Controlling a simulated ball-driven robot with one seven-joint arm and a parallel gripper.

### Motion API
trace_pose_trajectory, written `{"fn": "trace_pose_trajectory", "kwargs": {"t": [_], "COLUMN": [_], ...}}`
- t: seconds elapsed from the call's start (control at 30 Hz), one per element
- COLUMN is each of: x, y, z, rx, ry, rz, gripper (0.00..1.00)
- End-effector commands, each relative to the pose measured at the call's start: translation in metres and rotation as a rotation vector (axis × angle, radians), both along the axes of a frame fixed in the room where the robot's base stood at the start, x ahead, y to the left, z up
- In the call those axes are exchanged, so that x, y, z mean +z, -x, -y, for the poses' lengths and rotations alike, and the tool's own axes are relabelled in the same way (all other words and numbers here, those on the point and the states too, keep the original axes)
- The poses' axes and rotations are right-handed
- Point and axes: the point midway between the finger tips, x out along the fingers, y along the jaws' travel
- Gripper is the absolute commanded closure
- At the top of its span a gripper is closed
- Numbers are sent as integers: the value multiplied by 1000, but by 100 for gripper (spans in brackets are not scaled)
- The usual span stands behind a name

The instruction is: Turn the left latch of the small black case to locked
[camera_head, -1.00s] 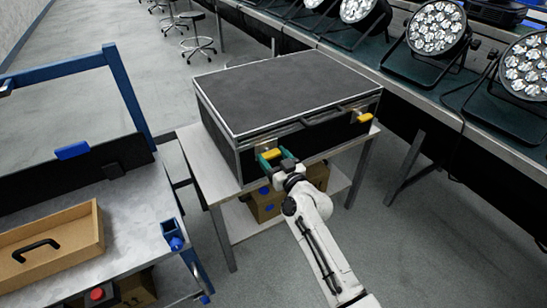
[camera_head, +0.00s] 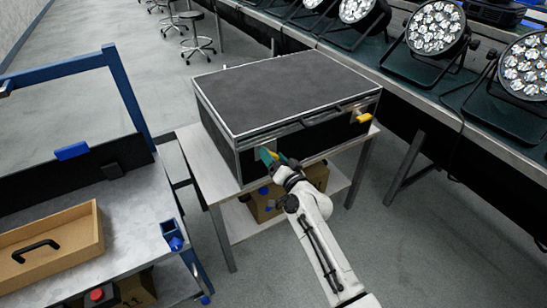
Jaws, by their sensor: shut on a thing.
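The small black case (camera_head: 290,90) with light metal edges sits closed on a small metal table (camera_head: 208,165). Its front side faces my arm. The right latch with a yellow handle (camera_head: 364,118) shows on the front near the right corner. My gripper (camera_head: 268,156) is at the left latch, near the case's front left corner. Its green-tipped fingers are shut on the left latch, whose yellow handle (camera_head: 272,154) is mostly hidden between them. The latch's exact angle is hard to tell.
A workbench with a wooden tray (camera_head: 60,245) and a blue frame stands at the left. Par cans (camera_head: 437,28) line a long bench on the right. Boxes (camera_head: 262,207) sit on the shelf below the case. Open floor lies in front at right.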

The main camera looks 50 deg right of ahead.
Motion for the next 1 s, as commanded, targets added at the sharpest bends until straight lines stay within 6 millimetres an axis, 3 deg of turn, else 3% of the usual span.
{"fn": "trace_pose_trajectory", "kwargs": {"t": [0.6,1.0], "x": [3,1], "y": [-2,-2], "z": [2,2], "rx": [1,1], "ry": [-551,-784], "rz": [165,232], "gripper": [62,62]}}
